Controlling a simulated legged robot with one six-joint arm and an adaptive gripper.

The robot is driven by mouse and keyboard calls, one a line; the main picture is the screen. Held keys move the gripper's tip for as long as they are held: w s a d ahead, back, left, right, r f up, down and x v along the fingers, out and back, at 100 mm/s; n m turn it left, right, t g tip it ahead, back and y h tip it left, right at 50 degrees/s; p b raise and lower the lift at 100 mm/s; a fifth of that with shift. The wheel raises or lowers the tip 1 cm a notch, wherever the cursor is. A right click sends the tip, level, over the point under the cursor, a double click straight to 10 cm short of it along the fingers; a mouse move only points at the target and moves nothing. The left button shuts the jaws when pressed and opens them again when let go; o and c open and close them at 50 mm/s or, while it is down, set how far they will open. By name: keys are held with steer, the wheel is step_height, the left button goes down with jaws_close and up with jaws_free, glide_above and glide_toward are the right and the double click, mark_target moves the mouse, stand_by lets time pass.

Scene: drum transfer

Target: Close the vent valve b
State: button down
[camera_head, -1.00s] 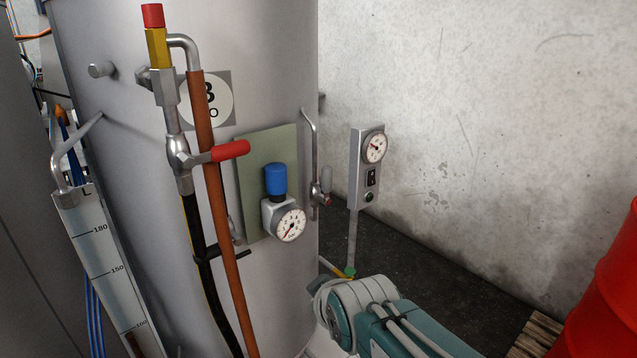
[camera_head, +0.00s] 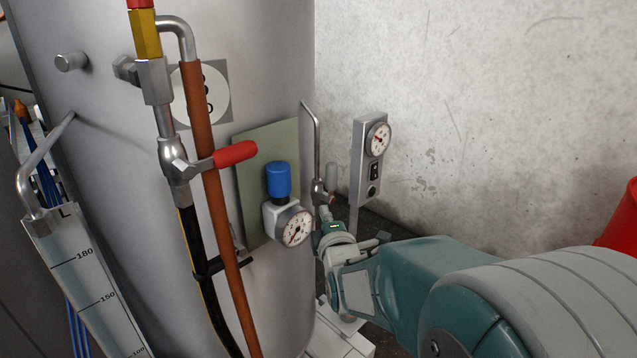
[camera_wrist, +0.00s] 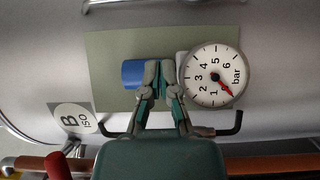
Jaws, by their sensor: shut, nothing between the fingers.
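Two valves show on the grey tank marked B. One has a red lever (camera_head: 235,153) pointing right beside an orange hose; a red lever end also shows at the lower left of the wrist view (camera_wrist: 55,163). The other is a small valve with a grey handle (camera_head: 331,177) pointing up, on a thin bent pipe. Neither carries a readable vent label. My gripper (camera_head: 324,212) is just below the small valve in the head view; contact cannot be told. In the wrist view my gripper (camera_wrist: 159,72) is shut and empty, overlapping the panel between the blue knob and the gauge.
A green panel (camera_head: 262,150) bears a blue knob (camera_head: 278,180) and a pressure gauge (camera_head: 294,227). A grey box with a gauge (camera_head: 367,160) stands at right, near the concrete wall. A red drum (camera_head: 618,228) is at the right edge. A level scale (camera_head: 85,285) stands at left.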

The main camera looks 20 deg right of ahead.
mark_target(328, 185)
steer(key=w+d, duration=0.2)
steer(key=w, duration=0.1)
steer(key=w+d, duration=0.2)
steer(key=w, duration=0.2)
steer(key=w+d, duration=0.2)
steer(key=w, duration=0.1)
steer(key=shift+w, duration=0.3)
steer(key=shift+a, duration=0.15)
